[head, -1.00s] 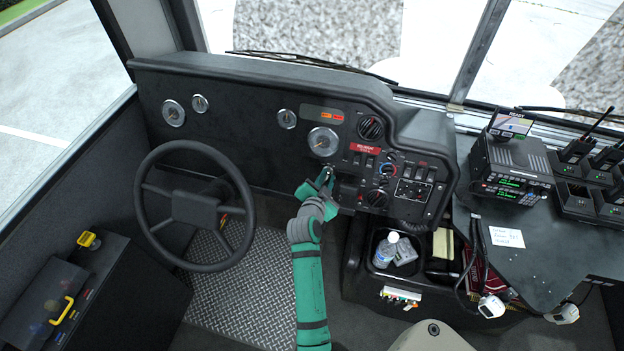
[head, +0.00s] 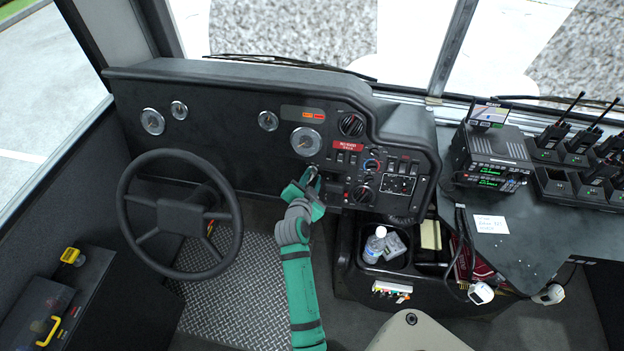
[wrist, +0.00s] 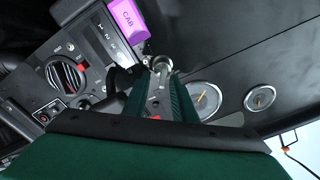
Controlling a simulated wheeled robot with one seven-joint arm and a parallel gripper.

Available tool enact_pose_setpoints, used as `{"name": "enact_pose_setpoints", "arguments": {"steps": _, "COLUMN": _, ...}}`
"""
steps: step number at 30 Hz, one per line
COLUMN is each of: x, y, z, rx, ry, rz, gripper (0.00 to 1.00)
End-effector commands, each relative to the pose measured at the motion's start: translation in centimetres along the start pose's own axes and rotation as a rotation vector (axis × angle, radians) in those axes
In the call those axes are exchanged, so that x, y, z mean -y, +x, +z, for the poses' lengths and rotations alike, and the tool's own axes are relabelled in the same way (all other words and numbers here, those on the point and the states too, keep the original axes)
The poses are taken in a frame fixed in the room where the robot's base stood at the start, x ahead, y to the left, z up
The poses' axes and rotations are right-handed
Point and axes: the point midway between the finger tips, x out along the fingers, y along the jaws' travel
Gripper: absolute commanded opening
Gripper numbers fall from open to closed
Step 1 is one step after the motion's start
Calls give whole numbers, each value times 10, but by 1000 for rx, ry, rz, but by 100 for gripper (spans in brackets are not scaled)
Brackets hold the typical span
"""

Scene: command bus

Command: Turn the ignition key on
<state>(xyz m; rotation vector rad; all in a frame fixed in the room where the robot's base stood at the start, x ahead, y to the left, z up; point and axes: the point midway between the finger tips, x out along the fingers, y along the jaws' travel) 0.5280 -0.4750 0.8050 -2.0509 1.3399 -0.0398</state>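My gripper (head: 311,176) is at the dashboard, just below the round gauge and left of the switch panel. Its green and dark fingers are apart in the wrist view (wrist: 161,80). A small silver round part, apparently the ignition lock or key (wrist: 162,63), shows between or just beyond the fingertips. I cannot tell whether the fingers touch it. A purple tag marked CAB (wrist: 128,19) is close by in the wrist view. The key is hidden behind my gripper in the head view, so its turn position cannot be told.
The steering wheel (head: 180,215) is left of my arm. Switches and knobs (head: 372,178) are close to the right. A console tray with a bottle (head: 375,245) is lower right. A radio (head: 490,158) stands on the right counter.

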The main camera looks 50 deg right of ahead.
Motion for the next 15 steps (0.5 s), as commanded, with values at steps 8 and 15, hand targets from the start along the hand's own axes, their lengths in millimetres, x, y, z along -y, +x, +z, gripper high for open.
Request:
{"name": "enact_pose_setpoints", "arguments": {"steps": 8, "x": -1, "y": -37, "z": 1, "rx": 1, "ry": -2, "rz": -1, "gripper": 25}}
{"name": "enact_pose_setpoints", "arguments": {"steps": 15, "x": -2, "y": -81, "z": 0, "rx": 1, "ry": -1, "rz": 0, "gripper": 25}}
